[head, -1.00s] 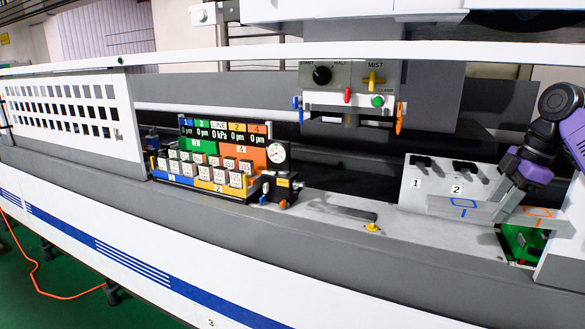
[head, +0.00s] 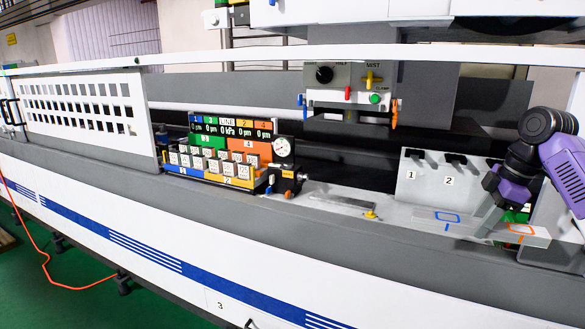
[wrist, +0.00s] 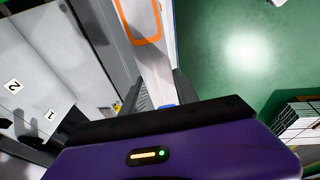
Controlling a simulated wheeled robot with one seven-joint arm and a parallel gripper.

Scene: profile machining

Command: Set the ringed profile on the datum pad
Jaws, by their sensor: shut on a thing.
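The profile (head: 480,228) is a long, flat, light-grey bar with a blue and an orange ring outline on top, each with a short line on the front edge. My gripper (head: 488,222) is shut on it between the two outlines and holds it roughly level in front of the numbered panel. In the wrist view the bar (wrist: 156,75) runs up from between my fingers (wrist: 163,95), with the orange outline far along it and a bit of blue close to them. A dark flat plate (head: 343,204) lies on the bed to the left; I cannot tell whether it is the datum pad.
A grey panel (head: 428,188) marked 1 and 2 stands behind the bar. A green part (head: 514,216) shows behind it. A yellow knob (head: 371,214) sits by the dark plate. A keyed display console (head: 230,155) stands further left. The spindle head (head: 350,90) hangs above.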

